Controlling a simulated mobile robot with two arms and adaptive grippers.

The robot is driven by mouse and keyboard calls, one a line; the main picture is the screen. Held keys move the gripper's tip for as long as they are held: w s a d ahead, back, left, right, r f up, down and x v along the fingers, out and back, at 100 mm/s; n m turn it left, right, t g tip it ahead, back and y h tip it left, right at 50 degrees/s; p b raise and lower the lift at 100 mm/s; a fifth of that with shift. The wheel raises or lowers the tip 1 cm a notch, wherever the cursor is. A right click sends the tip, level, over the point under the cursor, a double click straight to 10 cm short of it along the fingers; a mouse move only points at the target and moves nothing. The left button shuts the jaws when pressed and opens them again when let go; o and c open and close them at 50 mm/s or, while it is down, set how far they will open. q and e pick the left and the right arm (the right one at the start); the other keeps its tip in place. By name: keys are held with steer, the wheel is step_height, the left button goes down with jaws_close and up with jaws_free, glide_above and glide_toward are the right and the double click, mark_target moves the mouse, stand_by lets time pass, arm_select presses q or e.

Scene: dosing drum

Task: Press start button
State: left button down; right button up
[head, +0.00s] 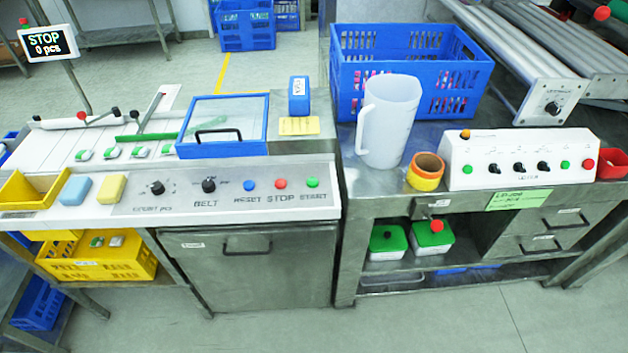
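The green start button (312,183) is the rightmost button on the metal panel (226,203) of the left machine, above the label START. Left of it are the red stop button (280,184) and the blue reset button (249,185). Two black knobs sit further left, one of them the belt knob (208,185). The display (47,44) at upper left reads STOP, 0 pcs. Neither of my grippers is in the head view, and nothing covers the start button.
A white control box (520,160) with green and red buttons stands on the right bench. A white jug (388,120), tape rolls (426,171) and a blue crate (408,72) are near it.

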steer(key=shift+a, duration=0.6)
steer(key=shift+c, duration=0.4)
steer(key=shift+a+r, duration=0.1)
steer(key=shift+a, duration=0.25)
steer(key=c, duration=0.7)
steer(key=shift+w+d, duration=0.1)
steer(key=shift+d, duration=0.55)
jaws_close()
steer(key=shift+a, duration=0.1)
